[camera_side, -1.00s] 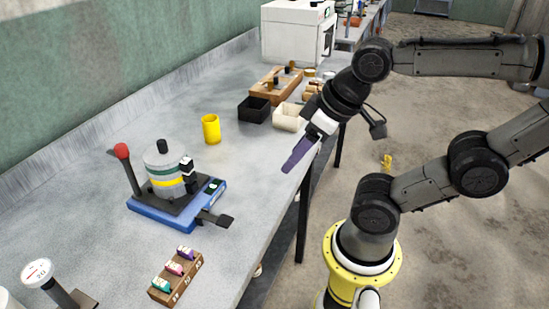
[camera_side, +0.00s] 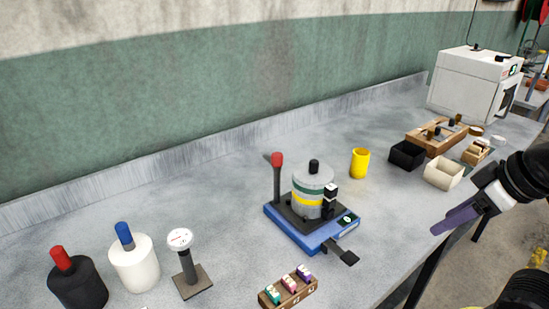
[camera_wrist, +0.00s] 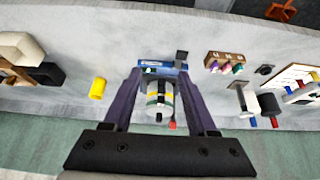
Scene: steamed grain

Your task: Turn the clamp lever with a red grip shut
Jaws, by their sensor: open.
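The clamp lever with a red grip (camera_side: 277,162) stands roughly upright at the left back of a blue-based device (camera_side: 290,235). A grey canister (camera_side: 313,179) with green and yellow bands sits on that base. My gripper (camera_side: 440,230) is at the right, by the table's front edge, well apart from the lever. In the wrist view my gripper (camera_wrist: 162,75) has its two purple fingers spread wide with nothing held. The canister (camera_wrist: 158,103) shows between them in the distance, with the red grip (camera_wrist: 172,125) beside it. The lever's lower end is partly hidden.
A yellow cup (camera_side: 360,163), a black bin (camera_side: 407,154) and a cream bin (camera_side: 443,173) stand right of the device. A rack of small colored pieces (camera_side: 288,289) and a dial gauge stand (camera_side: 186,262) are in front and left. Bare tabletop lies between device and gripper.

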